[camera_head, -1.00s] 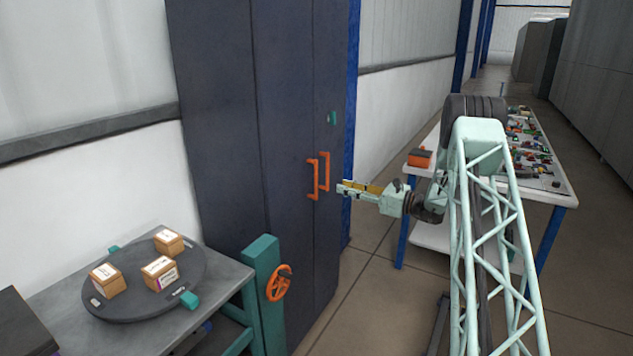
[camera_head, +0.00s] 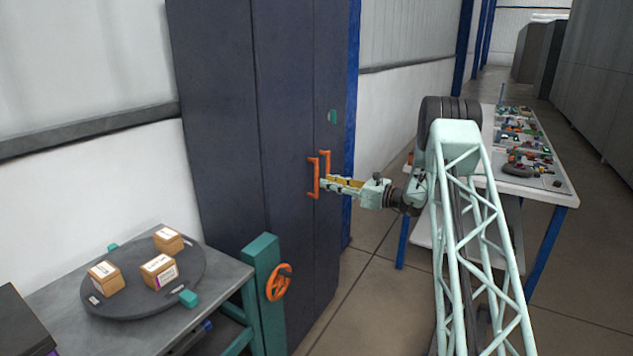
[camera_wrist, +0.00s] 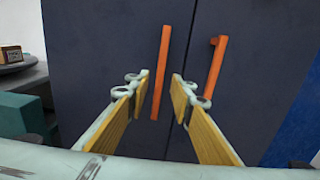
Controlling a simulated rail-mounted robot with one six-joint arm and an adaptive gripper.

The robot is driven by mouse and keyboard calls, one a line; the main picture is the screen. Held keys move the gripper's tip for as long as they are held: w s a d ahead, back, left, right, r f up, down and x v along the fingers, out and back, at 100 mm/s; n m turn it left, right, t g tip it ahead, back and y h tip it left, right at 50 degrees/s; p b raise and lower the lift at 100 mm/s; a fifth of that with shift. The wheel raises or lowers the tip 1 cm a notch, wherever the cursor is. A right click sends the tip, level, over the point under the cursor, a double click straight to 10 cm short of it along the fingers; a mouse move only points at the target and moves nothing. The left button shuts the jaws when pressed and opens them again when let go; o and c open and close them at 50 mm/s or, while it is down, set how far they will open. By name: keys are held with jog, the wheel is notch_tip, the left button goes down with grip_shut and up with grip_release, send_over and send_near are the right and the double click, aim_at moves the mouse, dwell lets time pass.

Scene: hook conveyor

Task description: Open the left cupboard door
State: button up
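The dark blue-grey cupboard (camera_head: 222,120) stands with its doors closed. Two upright orange handles sit side by side at the seam. The left door's handle (camera_head: 313,178) also shows in the wrist view (camera_wrist: 161,75). The right door's handle (camera_head: 326,165) also shows in the wrist view (camera_wrist: 216,65). My gripper (camera_head: 325,185) is open, with its fingertips close to the handles. In the wrist view the left handle lies between the two yellow-padded fingers (camera_wrist: 160,88), and the right handle is outside the right finger. Contact with the handle cannot be told.
A grey table (camera_head: 215,290) with a round dark turntable (camera_head: 130,302) and small boxes stands at the left. A teal post (camera_head: 262,290) with an orange handwheel (camera_head: 279,283) is in front of the cupboard. A cluttered white table (camera_head: 550,190) is behind my arm.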

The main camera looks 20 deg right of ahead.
aim_at(316, 178)
jog(key=shift+b+x, duration=0.45)
jog(key=shift+x, duration=2.55)
jog(key=shift+a, duration=0.1)
jog(key=shift+c, duration=0.7)
grip_shut()
